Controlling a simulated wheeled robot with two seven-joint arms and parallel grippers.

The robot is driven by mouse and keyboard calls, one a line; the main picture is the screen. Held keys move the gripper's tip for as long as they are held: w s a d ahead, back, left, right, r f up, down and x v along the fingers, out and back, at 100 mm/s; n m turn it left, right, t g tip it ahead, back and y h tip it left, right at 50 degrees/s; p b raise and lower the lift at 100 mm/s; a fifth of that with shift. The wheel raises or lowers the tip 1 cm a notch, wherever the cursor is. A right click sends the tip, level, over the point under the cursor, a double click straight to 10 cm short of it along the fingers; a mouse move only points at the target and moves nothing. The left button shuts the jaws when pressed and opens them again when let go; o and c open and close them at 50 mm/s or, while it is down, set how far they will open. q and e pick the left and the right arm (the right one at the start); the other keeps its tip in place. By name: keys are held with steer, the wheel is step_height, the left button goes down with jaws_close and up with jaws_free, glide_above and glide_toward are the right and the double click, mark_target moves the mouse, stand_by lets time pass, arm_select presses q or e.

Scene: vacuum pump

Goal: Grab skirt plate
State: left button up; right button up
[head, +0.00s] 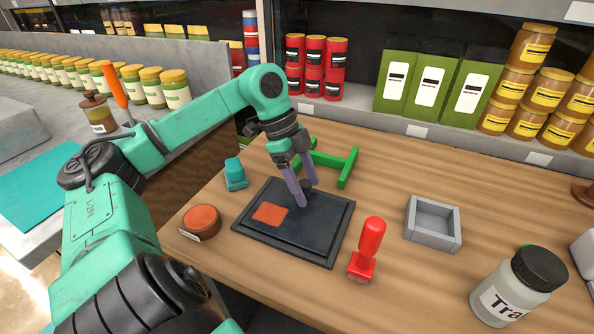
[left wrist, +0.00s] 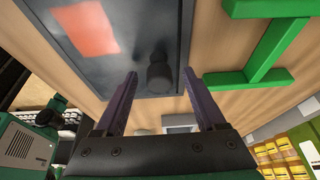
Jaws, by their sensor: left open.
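A flat dark square plate (head: 330,222) with a raised rim lies on the wooden table; I take it for the skirt plate, though no label shows. An orange-red square patch (head: 270,214) is on its left part, and a short black knob (left wrist: 159,72) stands on it. My left gripper (head: 309,194) points down over the plate with its two purple fingers apart. In the left wrist view the open fingers (left wrist: 159,74) appear on either side of the knob, and no contact is visible. My right gripper is not in view.
A green H-shaped piece (head: 345,168) lies behind the plate. A red-handled stamp (head: 368,245) stands close to its right, a round brown-topped pot (head: 200,220) to its left. A grey open box (head: 433,222) and a jar (head: 515,288) stand farther right, with clear table between.

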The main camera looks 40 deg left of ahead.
arm_select(q)
jaws_close()
steer(key=shift+r, duration=0.1)
stand_by(1.2)
